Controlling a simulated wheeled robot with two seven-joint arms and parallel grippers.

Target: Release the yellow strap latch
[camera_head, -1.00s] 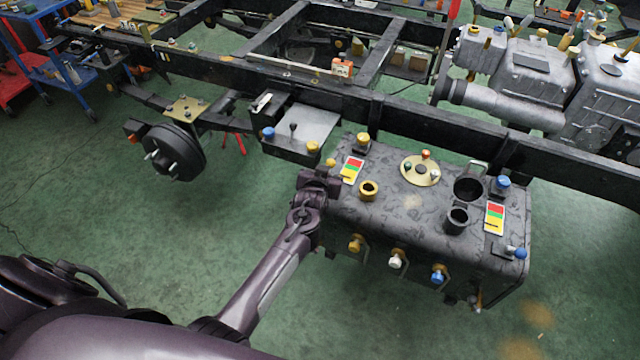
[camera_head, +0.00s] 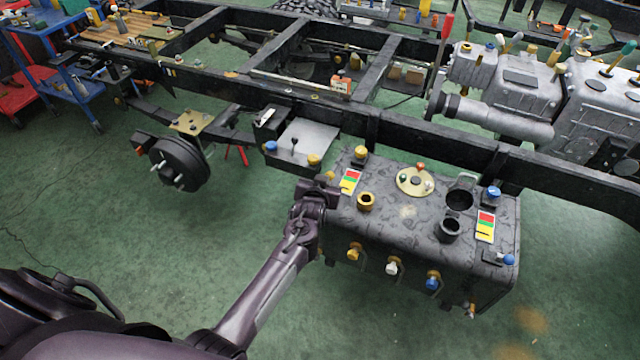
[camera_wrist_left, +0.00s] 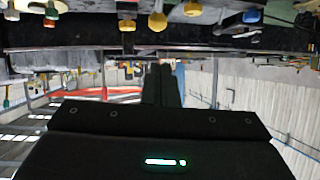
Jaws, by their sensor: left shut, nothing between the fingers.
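A dark tank (camera_head: 400,215) hangs beside the chassis rail and carries several yellow parts. A yellow knob (camera_head: 361,152) is at its back left, a yellow ring fitting (camera_head: 366,201) is on top, and a yellow knob (camera_head: 354,254) is on its front face. I cannot tell which one is the strap latch; it may be hidden behind my left arm. My left wrist (camera_head: 312,205) is at the tank's left end and hides the fingers in the head view. In the left wrist view my left gripper (camera_wrist_left: 161,72) is shut and empty, with yellow knobs beyond its tips. My right gripper is out of view.
White (camera_head: 391,268) and blue (camera_head: 432,281) knobs sit on the tank front. A brake drum (camera_head: 178,163) is farther left. The green floor in front is clear.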

